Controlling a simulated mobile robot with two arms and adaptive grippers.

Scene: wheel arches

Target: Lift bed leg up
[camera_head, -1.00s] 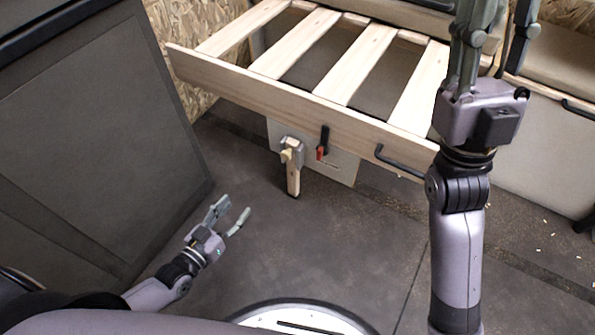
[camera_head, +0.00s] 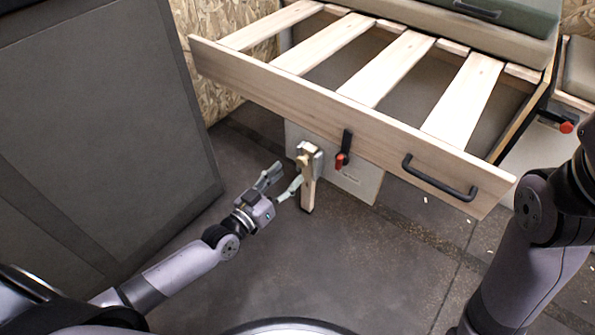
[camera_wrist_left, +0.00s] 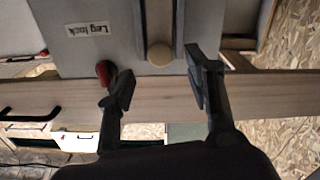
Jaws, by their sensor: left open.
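The bed leg (camera_head: 309,193) is a short wooden post, upright in a grey metal bracket (camera_head: 313,157) under the front rail of a slatted wooden bed. A pale knob sits at its upper part; in the left wrist view a round wooden knob (camera_wrist_left: 160,55) shows between the finger lines. My left gripper (camera_head: 284,179) is open and empty, just left of the leg, with one fingertip close to it. In the left wrist view my left gripper (camera_wrist_left: 158,84) spans the space in front of the knob; contact cannot be told. My right gripper is out of view; only its arm shows.
A black latch with a red tip (camera_head: 341,161) hangs right of the leg; a label reading "Leg lock" (camera_wrist_left: 87,29) is nearby. The front rail (camera_head: 270,98) has a black handle (camera_head: 438,178). A dark panel (camera_head: 100,130) stands left. The floor in front is clear.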

